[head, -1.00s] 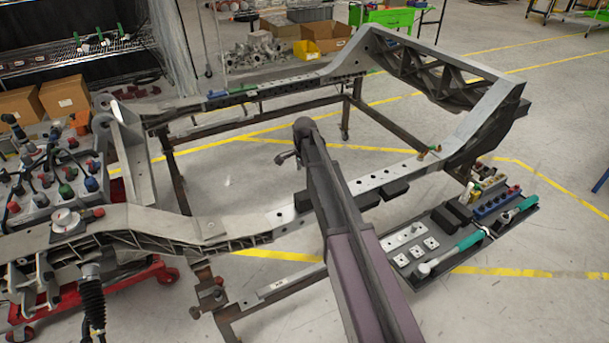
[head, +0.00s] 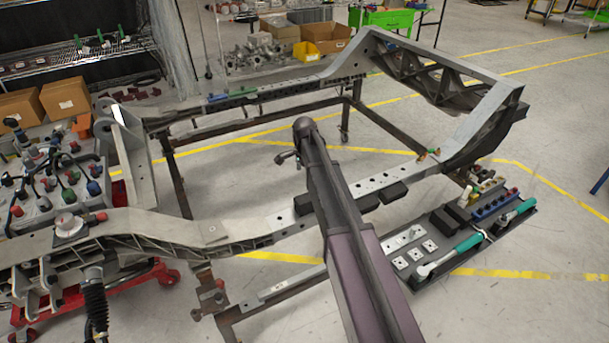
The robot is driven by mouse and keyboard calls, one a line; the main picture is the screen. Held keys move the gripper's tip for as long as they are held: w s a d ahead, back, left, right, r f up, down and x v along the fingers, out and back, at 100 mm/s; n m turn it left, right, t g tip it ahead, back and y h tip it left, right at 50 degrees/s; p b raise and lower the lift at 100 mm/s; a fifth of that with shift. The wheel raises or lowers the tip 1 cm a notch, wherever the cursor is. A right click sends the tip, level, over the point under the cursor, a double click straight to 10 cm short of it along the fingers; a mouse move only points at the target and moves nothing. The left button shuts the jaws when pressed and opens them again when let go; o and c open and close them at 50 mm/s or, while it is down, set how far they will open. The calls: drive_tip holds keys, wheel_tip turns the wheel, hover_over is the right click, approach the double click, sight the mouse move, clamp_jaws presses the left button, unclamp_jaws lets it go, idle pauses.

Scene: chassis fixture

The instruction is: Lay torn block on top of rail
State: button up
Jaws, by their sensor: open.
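The near rail (head: 283,222) of the metal chassis runs from the left up to the right. Dark blocks sit along its side: one (head: 303,204) left of my arm, two to the right (head: 366,201) (head: 396,193). More dark blocks (head: 445,221) stand in the tray at the right. I cannot tell which block is torn. My gripper (head: 284,158) shows only as a small dark part beside the end of my arm, over the floor inside the frame. It looks open and empty, apart from the rail and the blocks. My arm covers part of the rail.
The dark tray (head: 429,285) also holds light plates, a teal-handled wrench (head: 450,255) and a blue socket rack (head: 492,204). A box of controls (head: 60,180) stands at the left. The chassis's far rail (head: 250,92) and raised right end bound an open middle.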

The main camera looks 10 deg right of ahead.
drive_tip(key=s+d+n, duration=0.1)
drive_tip(key=s+n, duration=1.3)
drive_tip(key=s, duration=1.4)
drive_tip(key=shift+s+d, duration=0.2)
drive_tip(key=shift+s, duration=0.1)
drive_tip(key=shift+d, duration=0.1)
